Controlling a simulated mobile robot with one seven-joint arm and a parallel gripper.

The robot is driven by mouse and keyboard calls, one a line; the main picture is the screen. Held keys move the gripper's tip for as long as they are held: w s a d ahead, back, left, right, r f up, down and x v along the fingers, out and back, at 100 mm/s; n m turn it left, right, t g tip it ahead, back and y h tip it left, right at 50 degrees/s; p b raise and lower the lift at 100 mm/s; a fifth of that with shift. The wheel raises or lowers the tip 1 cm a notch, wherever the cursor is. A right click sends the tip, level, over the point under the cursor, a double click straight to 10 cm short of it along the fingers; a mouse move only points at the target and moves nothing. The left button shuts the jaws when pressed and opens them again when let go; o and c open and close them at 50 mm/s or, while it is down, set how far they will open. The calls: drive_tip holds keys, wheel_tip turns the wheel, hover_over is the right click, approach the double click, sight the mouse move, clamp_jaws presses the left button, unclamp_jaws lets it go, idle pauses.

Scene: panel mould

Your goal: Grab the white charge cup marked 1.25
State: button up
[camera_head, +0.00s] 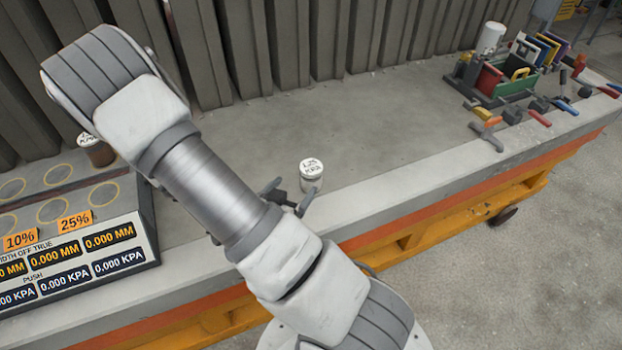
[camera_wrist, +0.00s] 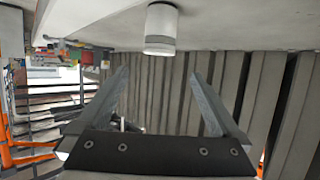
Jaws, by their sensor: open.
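The white charge cup (camera_head: 311,178) stands upright on the grey bench top, its lid marked "1.25 KPA". My gripper (camera_head: 289,195) is just left of it in the head view, low over the bench, with its fingers apart and nothing between them. The wrist view shows the scene upside down. There the cup (camera_wrist: 161,30) appears at the top centre, beyond the fingertips of my open gripper (camera_wrist: 160,75) and roughly between them sideways. My arm hides part of the bench.
A brown cup with a white lid (camera_head: 98,150) stands on the ringed tray (camera_head: 62,173) at left, behind a display panel (camera_head: 75,262). A tool rack (camera_head: 510,85) and clamps (camera_head: 540,105) occupy the right end. Grey ribbed panels (camera_head: 290,45) line the back. The bench middle is clear.

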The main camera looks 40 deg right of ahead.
sight(315, 163)
drive_tip(key=b+x, duration=0.5)
drive_tip(key=b, duration=0.2)
drive_tip(key=shift+w+f, duration=0.2)
drive_tip(key=shift+w, duration=0.05)
drive_tip(key=shift+b, duration=0.4)
drive_tip(key=b, duration=0.4)
drive_tip(key=shift+d+f+b, duration=0.3)
drive_tip(key=shift+d, duration=0.1)
drive_tip(key=b+x, duration=0.2)
drive_tip(key=x, duration=0.8)
drive_tip(key=shift+d+r, duration=0.15)
drive_tip(key=shift+r, duration=0.1)
clamp_jaws()
